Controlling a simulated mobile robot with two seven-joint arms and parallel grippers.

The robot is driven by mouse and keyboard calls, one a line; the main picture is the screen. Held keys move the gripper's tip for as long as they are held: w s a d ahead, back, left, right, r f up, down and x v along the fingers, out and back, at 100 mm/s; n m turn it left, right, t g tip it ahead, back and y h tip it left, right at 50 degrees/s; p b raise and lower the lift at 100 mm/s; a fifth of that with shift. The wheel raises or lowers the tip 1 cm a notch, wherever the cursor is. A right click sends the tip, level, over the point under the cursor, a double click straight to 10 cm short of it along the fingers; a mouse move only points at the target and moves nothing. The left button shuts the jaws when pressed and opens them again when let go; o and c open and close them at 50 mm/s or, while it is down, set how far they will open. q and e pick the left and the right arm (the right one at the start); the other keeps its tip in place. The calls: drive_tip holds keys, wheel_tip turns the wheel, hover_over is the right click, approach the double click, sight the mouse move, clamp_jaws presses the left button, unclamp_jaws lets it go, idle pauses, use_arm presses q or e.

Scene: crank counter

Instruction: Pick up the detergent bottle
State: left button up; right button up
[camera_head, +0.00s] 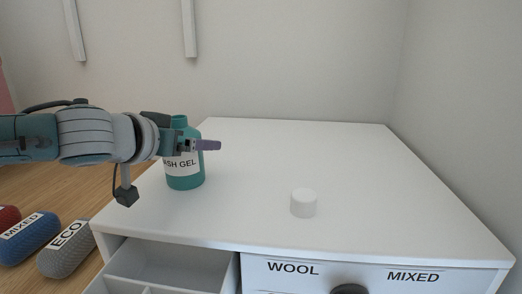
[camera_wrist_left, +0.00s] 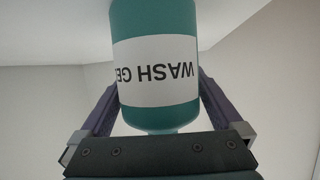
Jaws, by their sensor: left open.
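The detergent bottle (camera_head: 184,181) is teal with a white label reading WASH GEL, and it stands upright on the white counter (camera_head: 365,175) towards its left side. My left gripper (camera_head: 207,145) is at the bottle's upper part, and my arm hides some of the bottle. In the left wrist view the bottle (camera_wrist_left: 155,72) appears upside down between the two purple fingers, one on each side. The left gripper is open around it, and narrow gaps show near the fingers. My right gripper is in neither view.
A white cap (camera_head: 304,203) stands on the counter right of the bottle. An open drawer (camera_head: 170,265) juts out at the front left, beside a front labelled WOOL and MIXED. Several labelled rolls, one a grey ECO roll (camera_head: 66,252), lie on the wooden surface at left.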

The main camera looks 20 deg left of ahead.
use_arm(q)
drive_tip(key=shift+w, duration=0.3)
drive_tip(key=shift+f, duration=0.1)
drive_tip(key=c, duration=1.4)
